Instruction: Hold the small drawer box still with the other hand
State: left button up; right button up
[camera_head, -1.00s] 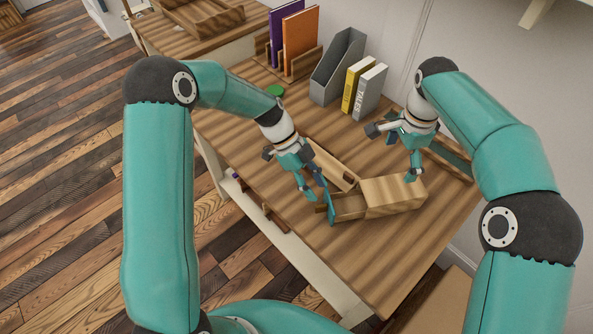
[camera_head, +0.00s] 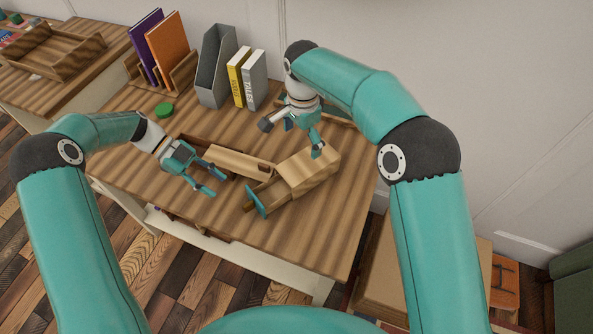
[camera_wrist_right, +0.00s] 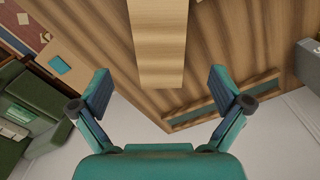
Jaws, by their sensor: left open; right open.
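The small drawer box (camera_head: 310,170) is pale wood and lies on the desk at an angle. Its drawer (camera_head: 272,196) is pulled out toward the lower left, with a teal piece (camera_head: 256,201) at its outer end. My left gripper (camera_head: 217,182) is open and empty, to the left of the drawer and apart from it. My right gripper (camera_head: 305,143) is open at the box's back edge; contact cannot be told. In the right wrist view the box (camera_wrist_right: 158,45) comes in from the top, between and beyond the open fingers (camera_wrist_right: 160,84).
A long wooden tray (camera_head: 226,158) lies behind the drawer. A green round object (camera_head: 164,110), a grey file holder (camera_head: 217,70), yellow (camera_head: 238,75) and grey books (camera_head: 255,80) stand further back. The desk's front left is clear.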

aim_at(301, 166)
notch_tip(301, 166, down, 14)
jog(key=shift+f, duration=0.25)
dwell(0.3)
jog(key=c, duration=1.2)
